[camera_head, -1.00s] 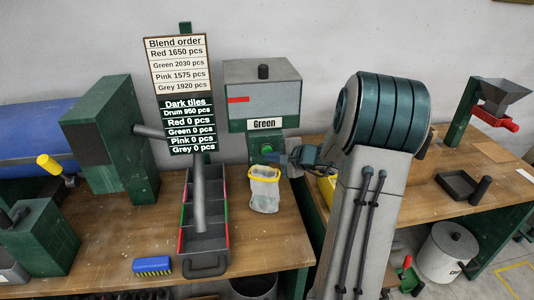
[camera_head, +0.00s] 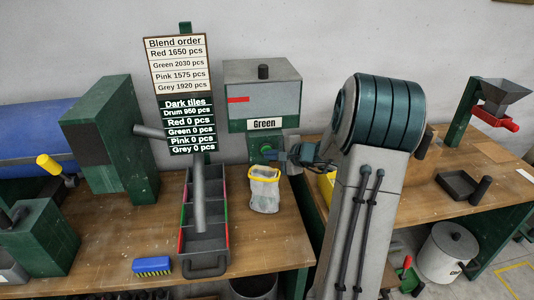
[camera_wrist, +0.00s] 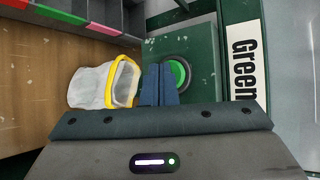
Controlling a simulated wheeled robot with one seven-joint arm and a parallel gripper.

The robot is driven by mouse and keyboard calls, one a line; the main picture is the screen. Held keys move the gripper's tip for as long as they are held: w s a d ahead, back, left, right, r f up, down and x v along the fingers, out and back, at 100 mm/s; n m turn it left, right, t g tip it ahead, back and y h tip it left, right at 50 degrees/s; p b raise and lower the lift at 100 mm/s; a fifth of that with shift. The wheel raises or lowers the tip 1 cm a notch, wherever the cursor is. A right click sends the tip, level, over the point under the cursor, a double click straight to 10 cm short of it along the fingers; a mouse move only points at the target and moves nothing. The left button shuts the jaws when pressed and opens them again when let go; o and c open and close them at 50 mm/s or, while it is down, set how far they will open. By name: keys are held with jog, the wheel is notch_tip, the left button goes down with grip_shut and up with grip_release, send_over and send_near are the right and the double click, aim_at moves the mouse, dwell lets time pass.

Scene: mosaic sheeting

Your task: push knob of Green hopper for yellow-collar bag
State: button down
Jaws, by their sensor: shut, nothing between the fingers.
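The Green hopper (camera_head: 285,95) is a grey box with a "Green" label, standing at the back of the bench. Its round green knob (camera_wrist: 178,73) sits on a dark green block below the label. My gripper (camera_wrist: 159,68) is shut and empty, its blue fingertips at the left edge of the knob in the wrist view; I cannot tell whether they touch it. In the head view my gripper (camera_head: 281,155) is beside the knob. The yellow-collar bag (camera_head: 263,195), whitish with an open yellow rim, is below the knob. It also shows in the wrist view (camera_wrist: 92,87).
A divided tray (camera_head: 207,258) with coloured edges stands left of the bag, under the blend order board (camera_head: 180,80). A blue brush (camera_head: 152,265) lies at the bench front. Bare wood lies right of the tray in front of the bag.

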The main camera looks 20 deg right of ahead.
jog(key=shift+w, duration=0.3)
jog(key=shift+s, duration=0.15)
dwell(0.4)
jog(key=shift+s+a+b, duration=0.15)
jog(key=shift+s+b, duration=0.25)
jog(key=shift+s, duration=0.2)
jog(key=shift+s+a+b, duration=0.15)
jog(key=shift+s+b, duration=0.25)
jog(key=shift+s, duration=0.15)
jog(key=s+b, duration=0.1)
jog(key=s, duration=0.1)
jog(key=s+a+b, duration=0.1)
jog(key=s, duration=0.1)
jog(key=shift+s+a, duration=0.2)
jog(key=shift+s, duration=0.2)
